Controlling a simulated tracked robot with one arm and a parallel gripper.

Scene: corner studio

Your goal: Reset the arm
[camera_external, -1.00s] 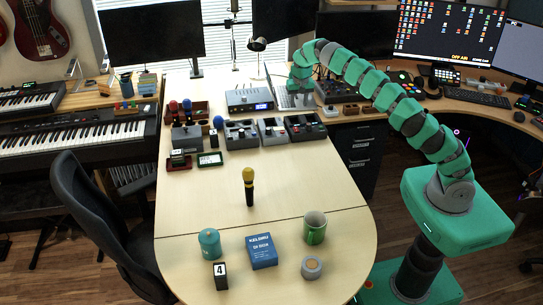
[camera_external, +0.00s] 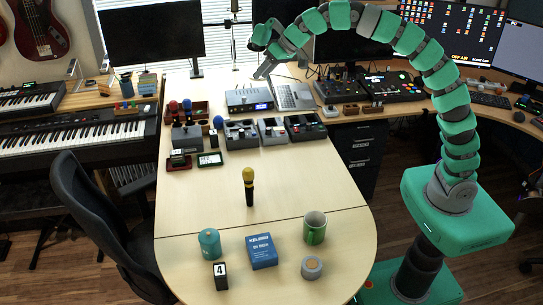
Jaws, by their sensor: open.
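My gripper (camera_external: 262,73) is at the end of my green segmented arm. The arm arches up from the base at the right and over toward the back of the table.
Monitors (camera_external: 152,36) stand behind. A black chair (camera_external: 90,220) is at left.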

